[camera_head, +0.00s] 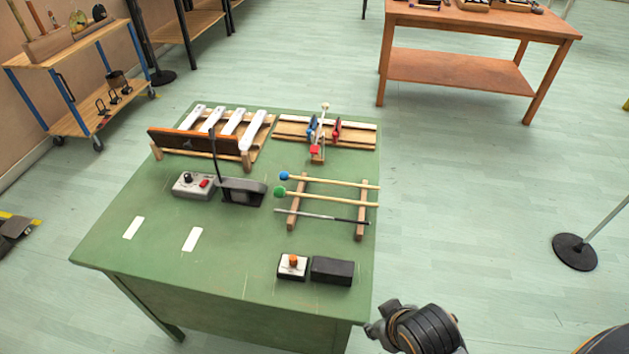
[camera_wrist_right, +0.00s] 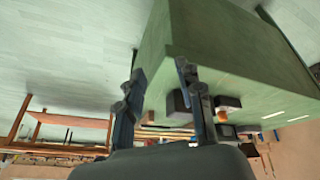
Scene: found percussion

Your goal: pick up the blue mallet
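The blue mallet (camera_head: 330,181) lies on a wooden rack (camera_head: 361,222) on the green table, in the head view. Its round blue head is at the left and its pale shaft runs right across both rails. A green-headed mallet (camera_head: 325,199) and a thin grey rod (camera_head: 322,216) lie on the same rack, nearer me. My right gripper (camera_head: 379,322) is beyond the table's near right corner, well apart from the mallet. In the right wrist view its two fingers (camera_wrist_right: 160,72) are spread with nothing between them. I cannot make out the blue mallet there. My left gripper is out of view.
A small box with an orange knob (camera_head: 292,267) and a black block (camera_head: 332,270) stand on the table's near right part. A grey control box (camera_head: 193,186), a white-bar instrument (camera_head: 229,122) and a wooden clamp rack (camera_head: 340,135) stand farther back. The front left tabletop (camera_head: 165,250) is mostly clear.

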